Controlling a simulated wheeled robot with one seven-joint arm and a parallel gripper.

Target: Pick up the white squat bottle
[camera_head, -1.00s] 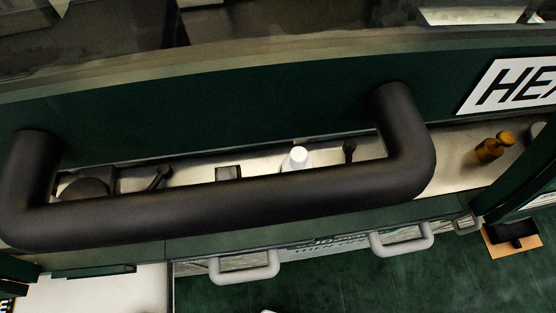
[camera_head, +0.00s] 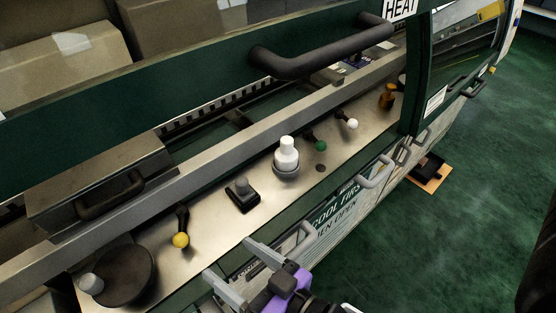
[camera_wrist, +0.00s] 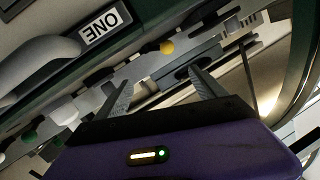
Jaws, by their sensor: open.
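The white squat bottle (camera_head: 287,152) stands upright on the metal ledge of the green machine, seemingly on a grey round base. In the wrist view a white form (camera_wrist: 63,111), apparently the same bottle, is at the left, partly hidden behind my gripper body. My gripper (camera_head: 228,259) is open and empty, in front of the ledge, below and left of the bottle in the head view. Its two fingers (camera_wrist: 160,82) also show in the wrist view, with nothing between them.
On the ledge are a yellow-knobbed lever (camera_head: 181,240), a black switch (camera_head: 242,196), a green knob (camera_head: 320,146), a white-knobbed lever (camera_head: 351,124), an amber bottle (camera_head: 388,97) and a dark round disc (camera_head: 124,276). A thick black handle (camera_head: 320,62) hangs above. Grey handles (camera_head: 376,172) line the front.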

